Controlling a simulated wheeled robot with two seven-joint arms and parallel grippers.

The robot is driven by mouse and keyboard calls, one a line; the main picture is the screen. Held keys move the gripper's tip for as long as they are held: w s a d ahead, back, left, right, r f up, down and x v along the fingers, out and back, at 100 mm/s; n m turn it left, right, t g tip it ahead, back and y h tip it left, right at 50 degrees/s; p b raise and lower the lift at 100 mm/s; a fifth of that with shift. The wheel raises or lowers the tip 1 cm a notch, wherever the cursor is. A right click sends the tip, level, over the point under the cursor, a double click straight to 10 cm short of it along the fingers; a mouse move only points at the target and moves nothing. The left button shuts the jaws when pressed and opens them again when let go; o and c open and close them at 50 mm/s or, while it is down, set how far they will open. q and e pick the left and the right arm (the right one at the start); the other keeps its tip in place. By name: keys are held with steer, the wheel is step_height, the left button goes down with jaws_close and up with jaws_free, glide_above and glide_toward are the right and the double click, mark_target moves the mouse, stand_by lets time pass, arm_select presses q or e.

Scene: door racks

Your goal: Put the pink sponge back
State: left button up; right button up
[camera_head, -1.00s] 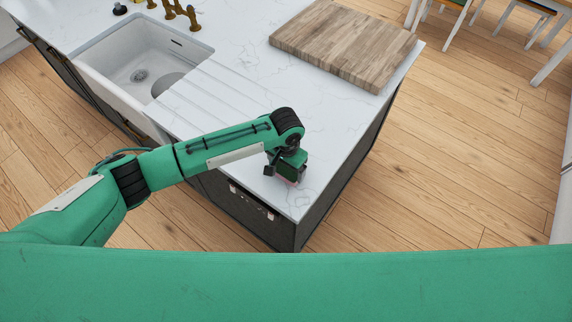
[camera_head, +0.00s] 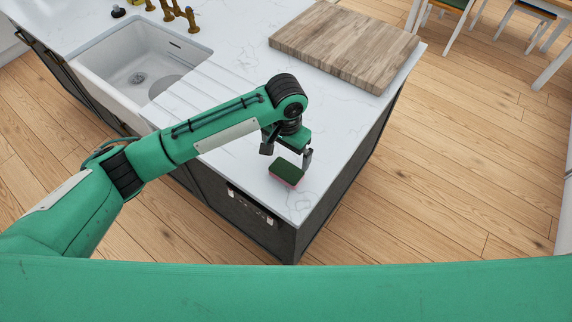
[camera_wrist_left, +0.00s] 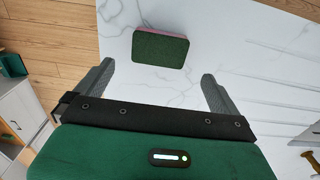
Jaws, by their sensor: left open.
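The pink sponge (camera_head: 286,173) lies flat on the white counter near its front corner, dark green side up, with a pink edge showing. My left gripper (camera_head: 288,157) is open and empty just above and behind it, apart from it. In the left wrist view the sponge (camera_wrist_left: 160,48) lies beyond the two spread fingertips of the left gripper (camera_wrist_left: 157,70), roughly centred between them. My right gripper is not in view.
A wooden cutting board (camera_head: 345,45) lies at the back right of the white counter (camera_head: 235,80). A white sink (camera_head: 130,62) with brass taps is at the left. The counter's front and right edges are close to the sponge. Wooden floor lies beyond.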

arm_select(q)
steer(key=shift+r, duration=1.5)
